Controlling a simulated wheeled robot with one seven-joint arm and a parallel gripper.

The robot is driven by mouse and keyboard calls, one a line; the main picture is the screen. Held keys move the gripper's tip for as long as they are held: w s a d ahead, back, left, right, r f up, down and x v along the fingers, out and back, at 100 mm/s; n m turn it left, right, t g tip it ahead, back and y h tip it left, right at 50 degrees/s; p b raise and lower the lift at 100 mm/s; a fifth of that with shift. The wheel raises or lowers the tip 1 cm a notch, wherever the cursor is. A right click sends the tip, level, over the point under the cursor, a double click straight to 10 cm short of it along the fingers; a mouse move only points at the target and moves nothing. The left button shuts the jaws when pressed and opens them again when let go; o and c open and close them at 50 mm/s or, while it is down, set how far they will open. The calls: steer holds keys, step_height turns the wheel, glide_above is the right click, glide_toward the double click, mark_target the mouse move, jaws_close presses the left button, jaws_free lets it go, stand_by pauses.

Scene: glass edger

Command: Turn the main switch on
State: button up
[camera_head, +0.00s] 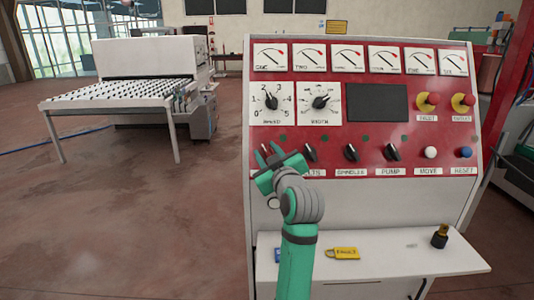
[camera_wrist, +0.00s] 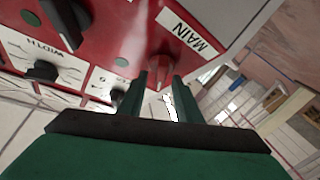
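I cannot tell whether either finger touches the knob. In the head view my gripper (camera_head: 270,153) is at the left end of the lower switch row and hides most of the main switch and its label.
Black knobs for spindle (camera_head: 351,152) and pump (camera_head: 392,152) sit to the right on the control panel (camera_head: 300,135). Below, a white shelf (camera_head: 400,252) holds a yellow padlock (camera_head: 343,253) and a dark, brass-topped object (camera_head: 440,236). A roller table (camera_head: 120,92) stands at left; the floor between is open.

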steer(key=c, duration=0.7)
steer(key=shift+m, duration=0.3)
steer(key=shift+m+h, duration=0.3)
jaws_close()
steer(key=m+h, duration=0.2)
steer(key=m, duration=0.2)
steer(key=m+t+h, duration=0.1)
steer(key=m+h, duration=0.1)
steer(key=m, duration=0.2)
steer(key=shift+a+h, duration=0.15)
steer(key=shift+h, duration=0.25)
steer(key=m+h, duration=0.2)
steer(key=m, duration=0.1)
steer(key=m+g+h, duration=0.1)
steer(key=m+h, duration=0.1)
steer(key=m, duration=0.2)
steer(key=shift+h, duration=0.3)
steer(key=shift+f+m, duration=0.1)
steer(key=shift+m, duration=0.3)
